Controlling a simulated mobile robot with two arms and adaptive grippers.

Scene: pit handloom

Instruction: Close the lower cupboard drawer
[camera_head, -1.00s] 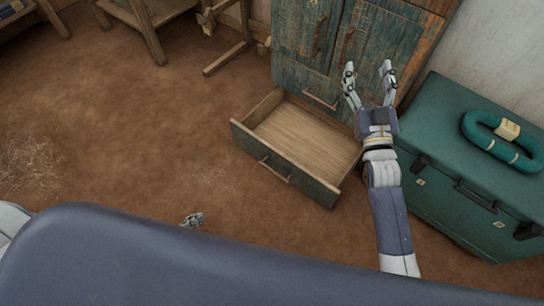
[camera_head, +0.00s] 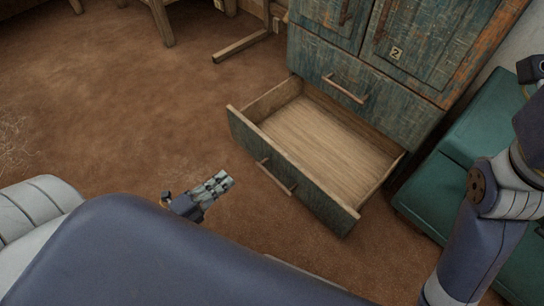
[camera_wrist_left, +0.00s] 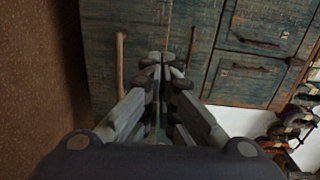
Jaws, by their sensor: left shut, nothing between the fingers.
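The lower cupboard drawer (camera_head: 318,198) stands pulled out and empty, its pale wooden floor showing. Its blue-green front has a long wooden handle (camera_head: 276,178). My left gripper (camera_head: 224,181) is shut and empty, low over the floor in front of the drawer, apart from the front and to the left of its handle. In the left wrist view the shut fingers (camera_wrist_left: 165,62) point towards the cupboard, with the drawer front (camera_wrist_left: 140,28) ahead and its handle to the left of the fingertips. My right arm comes in at the right edge; its gripper is out of frame.
The weathered blue-green cupboard (camera_head: 388,100) rises behind the drawer, with a shut upper drawer, its handle (camera_head: 345,89), and doors above. A green chest (camera_head: 470,135) stands close on the right, partly behind my right arm. Bare brown floor lies to the left.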

